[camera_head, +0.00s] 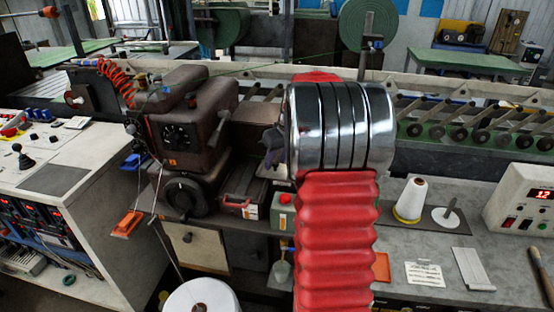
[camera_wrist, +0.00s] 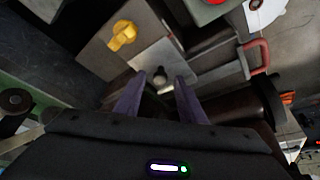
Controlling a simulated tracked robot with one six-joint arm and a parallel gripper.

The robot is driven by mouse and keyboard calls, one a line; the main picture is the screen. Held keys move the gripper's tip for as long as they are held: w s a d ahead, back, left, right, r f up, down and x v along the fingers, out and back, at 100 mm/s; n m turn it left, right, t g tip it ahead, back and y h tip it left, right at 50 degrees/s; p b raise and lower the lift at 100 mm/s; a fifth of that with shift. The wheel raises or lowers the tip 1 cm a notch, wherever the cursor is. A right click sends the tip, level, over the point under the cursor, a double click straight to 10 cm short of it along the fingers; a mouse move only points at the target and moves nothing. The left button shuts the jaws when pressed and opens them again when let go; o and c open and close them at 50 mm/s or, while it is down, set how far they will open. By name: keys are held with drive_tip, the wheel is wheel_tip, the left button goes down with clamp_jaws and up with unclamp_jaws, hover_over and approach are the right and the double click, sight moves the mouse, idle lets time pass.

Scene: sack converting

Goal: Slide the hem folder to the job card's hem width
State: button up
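My gripper (camera_wrist: 159,78) shows two purple fingers standing apart, with a gap between the tips. A small dark knob with a pale top (camera_wrist: 160,74) appears between and just beyond the tips, at the edge of a pale metal plate (camera_wrist: 165,58); I cannot tell whether this is the hem folder. No contact is clear. In the head view my gripper (camera_head: 271,148) is partly hidden by my arm, to the right of the brown sewing machine (camera_head: 195,115). A white printed card (camera_head: 424,273), possibly the job card, lies on the bench; its text is unreadable.
A yellow knob (camera_wrist: 122,36) and a red handle (camera_wrist: 259,58) stand near the fingers in the wrist view. A white thread cone (camera_head: 411,200), a grey metal strip (camera_head: 472,269) and a control box with a red display (camera_head: 525,200) are on the bench at right.

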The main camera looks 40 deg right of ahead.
drive_tip(key=shift+c, duration=0.6)
clamp_jaws()
